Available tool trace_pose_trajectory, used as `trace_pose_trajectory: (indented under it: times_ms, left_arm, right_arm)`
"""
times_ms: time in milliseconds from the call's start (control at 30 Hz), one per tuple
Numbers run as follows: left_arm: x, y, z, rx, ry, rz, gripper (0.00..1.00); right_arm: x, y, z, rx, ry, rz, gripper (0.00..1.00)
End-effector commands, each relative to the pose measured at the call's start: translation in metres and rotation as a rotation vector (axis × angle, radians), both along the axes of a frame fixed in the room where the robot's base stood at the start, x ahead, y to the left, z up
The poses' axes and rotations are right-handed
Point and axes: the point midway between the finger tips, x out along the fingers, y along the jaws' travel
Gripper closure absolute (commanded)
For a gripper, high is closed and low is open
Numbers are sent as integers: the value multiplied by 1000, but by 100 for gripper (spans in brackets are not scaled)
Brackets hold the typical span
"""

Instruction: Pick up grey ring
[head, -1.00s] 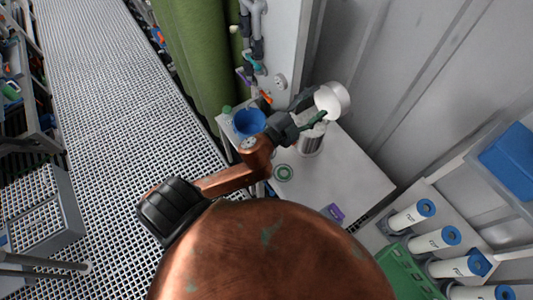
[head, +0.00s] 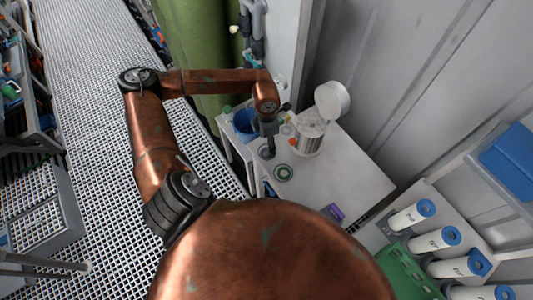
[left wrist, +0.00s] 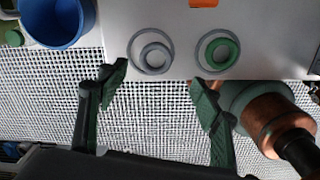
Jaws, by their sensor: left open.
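The grey ring (left wrist: 155,71) lies flat on the white table top near its edge, inside or against a larger thin grey ring outline, in the left wrist view. To its right lies a green ring (left wrist: 234,54) within a similar grey outline; it also shows in the head view (head: 283,173). My left gripper (left wrist: 158,92) is open and empty, its two dark green fingers apart just short of the grey ring. In the head view my left gripper (head: 268,150) points down over the table and partly hides the grey ring. My right gripper is not in view.
A blue bucket (head: 243,122) stands left of the gripper. A silver canister (head: 309,138) with its white lid (head: 332,99) tilted open stands behind the rings. A purple item (head: 332,211) lies at the front edge. The table's right part (head: 355,175) is clear.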

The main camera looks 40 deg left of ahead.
Motion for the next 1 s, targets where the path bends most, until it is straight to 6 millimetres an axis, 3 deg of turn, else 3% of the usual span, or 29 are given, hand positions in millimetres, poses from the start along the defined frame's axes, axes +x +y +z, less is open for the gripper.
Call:
trace_pose_trajectory:
  times_ms: [367, 700, 900, 1000]
  left_arm:
    - [0, 5, -31, 15, 5, 3, 41]
    - [1, 6, -75, 14, 6, 2, 41]
    - [2, 6, -77, 13, 5, 2, 41]
    - [2, 6, -76, 13, 5, 2, 47]
  right_arm:
    - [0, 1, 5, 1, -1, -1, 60]
    - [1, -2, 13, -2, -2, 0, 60]
    - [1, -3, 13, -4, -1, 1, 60]
    - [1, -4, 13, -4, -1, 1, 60]
